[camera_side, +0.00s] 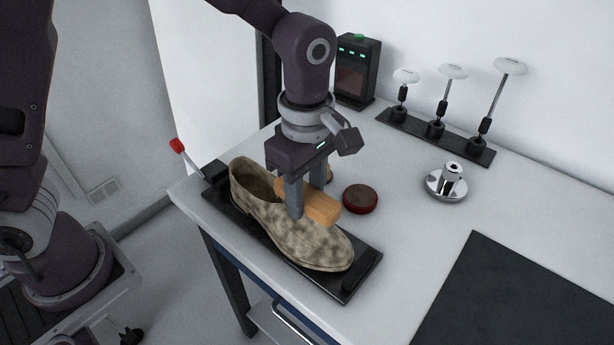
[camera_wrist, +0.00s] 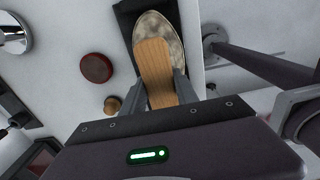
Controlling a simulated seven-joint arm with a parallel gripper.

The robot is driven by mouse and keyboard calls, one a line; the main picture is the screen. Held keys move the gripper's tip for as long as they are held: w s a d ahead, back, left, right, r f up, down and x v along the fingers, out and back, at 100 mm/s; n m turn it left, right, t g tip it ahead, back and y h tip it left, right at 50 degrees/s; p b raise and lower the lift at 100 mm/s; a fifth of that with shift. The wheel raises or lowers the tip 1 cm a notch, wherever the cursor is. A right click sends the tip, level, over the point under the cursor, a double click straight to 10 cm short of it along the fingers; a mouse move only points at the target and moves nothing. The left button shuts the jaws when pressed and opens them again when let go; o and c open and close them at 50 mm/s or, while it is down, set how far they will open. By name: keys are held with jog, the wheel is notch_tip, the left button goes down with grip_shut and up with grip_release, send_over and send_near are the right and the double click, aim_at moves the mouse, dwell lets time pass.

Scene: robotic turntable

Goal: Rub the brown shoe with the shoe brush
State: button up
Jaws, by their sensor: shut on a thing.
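A brown shoe (camera_side: 325,251), mottled with pale dusty patches, lies on a black holder plate (camera_side: 364,270) near the table's left edge, toe toward the front right. My gripper (camera_side: 307,203) is shut on the wooden shoe brush (camera_side: 322,209) and holds it over the middle and front of the shoe. In the wrist view the brush (camera_wrist: 154,68) lies lengthwise between the fingers (camera_wrist: 160,88), with the shoe toe (camera_wrist: 157,22) beyond it. The bristles are hidden under the wood, so I cannot tell whether they touch the shoe.
A dark red round tin (camera_side: 360,199) sits just right of the shoe. A metal round piece (camera_side: 447,184), a rack of stands (camera_side: 436,138) and a black device (camera_side: 357,72) stand farther back. A dark mat (camera_side: 525,300) lies at the front right. A red-tipped lever (camera_side: 178,146) is at the holder's left end.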

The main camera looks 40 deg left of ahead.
jog(key=shift+a+f, duration=0.35)
jog(key=shift+a, duration=4.7)
jog(key=shift+d, duration=5.2)
jog(key=shift+a, duration=5.1)
jog(key=shift+d, duration=4.9)
jog(key=shift+d+r, duration=0.15)
jog(key=shift+d, duration=0.05)
jog(key=shift+a+r, duration=0.1)
jog(key=shift+r, duration=4.35)
